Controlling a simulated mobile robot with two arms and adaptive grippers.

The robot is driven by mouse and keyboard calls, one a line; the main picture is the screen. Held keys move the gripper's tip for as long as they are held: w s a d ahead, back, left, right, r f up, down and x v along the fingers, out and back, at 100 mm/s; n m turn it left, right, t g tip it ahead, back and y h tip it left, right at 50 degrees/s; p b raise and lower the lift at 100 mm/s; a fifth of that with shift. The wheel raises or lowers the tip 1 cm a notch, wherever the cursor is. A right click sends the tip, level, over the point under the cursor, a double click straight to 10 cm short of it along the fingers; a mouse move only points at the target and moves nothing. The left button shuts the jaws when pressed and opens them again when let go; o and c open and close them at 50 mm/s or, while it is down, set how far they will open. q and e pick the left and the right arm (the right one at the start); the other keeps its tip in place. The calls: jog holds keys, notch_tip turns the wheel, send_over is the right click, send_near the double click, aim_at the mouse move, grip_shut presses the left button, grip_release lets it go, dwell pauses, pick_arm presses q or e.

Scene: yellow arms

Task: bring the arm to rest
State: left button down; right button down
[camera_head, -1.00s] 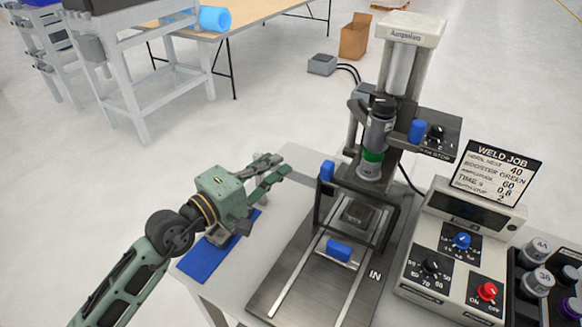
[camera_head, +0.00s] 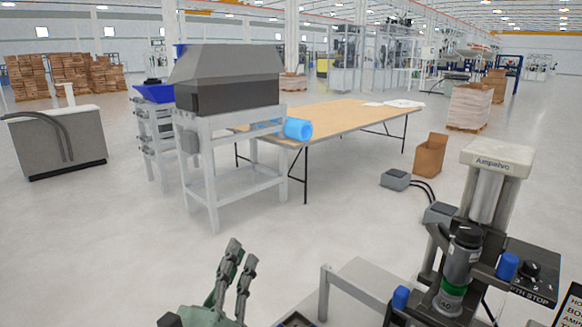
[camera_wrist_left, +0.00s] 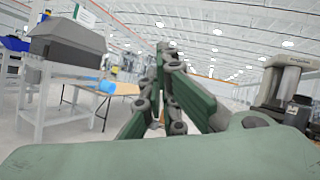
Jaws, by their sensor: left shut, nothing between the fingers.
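My left gripper (camera_head: 237,270) shows at the bottom of the head view, green-grey, its fingers pointing up, with nothing between them. It is apart from the bench and the press to its right. In the left wrist view my left gripper (camera_wrist_left: 168,62) has its fingertips close together, with the hall and ceiling behind. My right gripper is in neither view.
The press (camera_head: 463,265) stands at the lower right on a light bench (camera_head: 365,275). A machine on a grey stand (camera_head: 222,160) and a wooden table (camera_head: 345,118) with a blue cylinder (camera_head: 298,129) stand beyond. A cardboard box (camera_head: 430,155) is on the floor. Open floor lies between.

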pick_arm(q)
jog(key=a+f+n+g+y, duration=0.3)
jog(key=a+f+n+y, duration=0.65)
jog(key=n, duration=0.55)
jog(key=s+a+f+n+g, duration=0.3)
jog(key=s+f+n+g, duration=0.15)
jog(key=f, duration=0.25)
jog(key=s+a+f+n+g, duration=0.2)
jog(key=s+f+n+g, duration=0.15)
jog(key=f+n, duration=0.35)
jog(key=s+d+f+n+g+h, duration=0.1)
jog(key=s+d+f+n+g, duration=0.2)
jog(key=s+f, duration=0.5)
jog(key=s+f+n+g+h, duration=0.25)
jog(key=s+n+g, duration=0.2)
jog(key=s, duration=0.75)
notch_tip(320, 180, down, 27)
jog(key=m+g+y, duration=0.1)
jog(key=s+a+f+g, duration=0.1)
jog(key=s+a+f, duration=0.2)
jog(key=s+f, duration=1.3)
jog(key=shift+s+f, duration=0.15)
jog(key=shift+s, duration=0.65)
